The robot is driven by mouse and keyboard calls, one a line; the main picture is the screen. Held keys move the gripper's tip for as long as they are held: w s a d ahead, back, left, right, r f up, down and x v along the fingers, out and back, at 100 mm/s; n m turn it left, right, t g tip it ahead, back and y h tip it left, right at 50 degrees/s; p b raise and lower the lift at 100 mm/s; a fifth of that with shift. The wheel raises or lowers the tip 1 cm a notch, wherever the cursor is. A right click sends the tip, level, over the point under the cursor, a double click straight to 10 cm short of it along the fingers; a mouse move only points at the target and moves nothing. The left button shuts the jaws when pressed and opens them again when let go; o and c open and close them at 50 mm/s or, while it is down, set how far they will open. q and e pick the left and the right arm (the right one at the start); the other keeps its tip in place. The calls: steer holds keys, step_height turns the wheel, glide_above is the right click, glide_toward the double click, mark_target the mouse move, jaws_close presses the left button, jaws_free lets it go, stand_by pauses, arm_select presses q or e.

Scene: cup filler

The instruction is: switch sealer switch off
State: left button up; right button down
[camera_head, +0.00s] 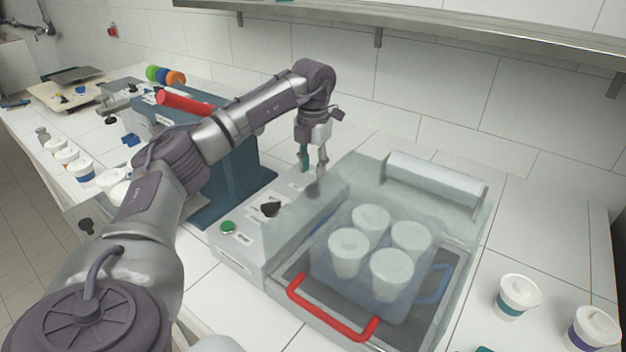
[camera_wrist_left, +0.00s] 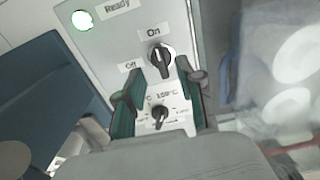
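The sealer's black rotary switch (camera_wrist_left: 159,60) is on the grey panel, with "On" printed above it and "Off" to its left. Its handle stands nearly upright, toward "On". The switch also shows in the head view (camera_head: 271,209), on the sealer's left panel. My left gripper (camera_head: 312,163) is above the far part of this panel, pointing down. In the left wrist view my left gripper (camera_wrist_left: 158,103) is open, its green-padded fingers apart. The temperature dial (camera_wrist_left: 159,114) shows between the fingers; the switch is just beyond them. I cannot tell any contact. My right gripper is out of view.
A green lamp (camera_wrist_left: 83,20) beside "Ready" is lit. The sealer's clear lid (camera_head: 440,235) with a red handle (camera_head: 330,318) covers several white cups. Blue machinery (camera_head: 235,180) stands left of the panel. Loose cups (camera_head: 518,296) stand at right.

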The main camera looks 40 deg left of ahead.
arm_select(q)
steer(key=shift+f, duration=2.25)
jaws_close()
